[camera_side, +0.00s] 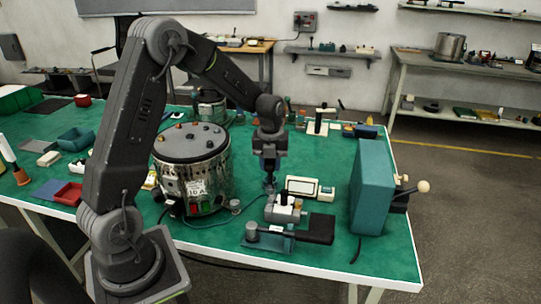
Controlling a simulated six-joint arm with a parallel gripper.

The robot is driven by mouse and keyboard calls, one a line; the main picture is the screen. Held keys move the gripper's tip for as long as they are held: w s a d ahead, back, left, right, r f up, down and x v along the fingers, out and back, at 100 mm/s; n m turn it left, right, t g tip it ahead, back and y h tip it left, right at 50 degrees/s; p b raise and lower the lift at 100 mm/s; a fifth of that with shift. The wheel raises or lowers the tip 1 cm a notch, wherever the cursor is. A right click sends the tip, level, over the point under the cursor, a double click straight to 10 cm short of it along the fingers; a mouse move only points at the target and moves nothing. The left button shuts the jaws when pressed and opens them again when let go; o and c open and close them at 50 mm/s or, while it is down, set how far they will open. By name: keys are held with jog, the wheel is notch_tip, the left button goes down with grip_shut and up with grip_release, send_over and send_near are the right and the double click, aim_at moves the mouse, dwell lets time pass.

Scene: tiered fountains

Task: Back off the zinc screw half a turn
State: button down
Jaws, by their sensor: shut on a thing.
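My gripper (269,172) points down over the green bench mat, just right of a shiny metal drum (192,170). Its jaws are shut on a small grey piece (270,186) low near the mat. The piece is too small and too much covered by the jaws to tell whether it is the zinc screw.
A tall teal box (372,187) stands to the right, with a cream ball-ended lever (422,186) on its far side. A white-faced meter (301,186) lies behind the block. Trays and small parts fill the left. The front right of the mat (385,258) is clear.

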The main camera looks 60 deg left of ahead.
jog(key=shift+f, duration=0.65)
jog(key=shift+f, duration=1.2)
dwell(0.5)
jog(key=c, duration=1.4)
grip_release()
grip_shut()
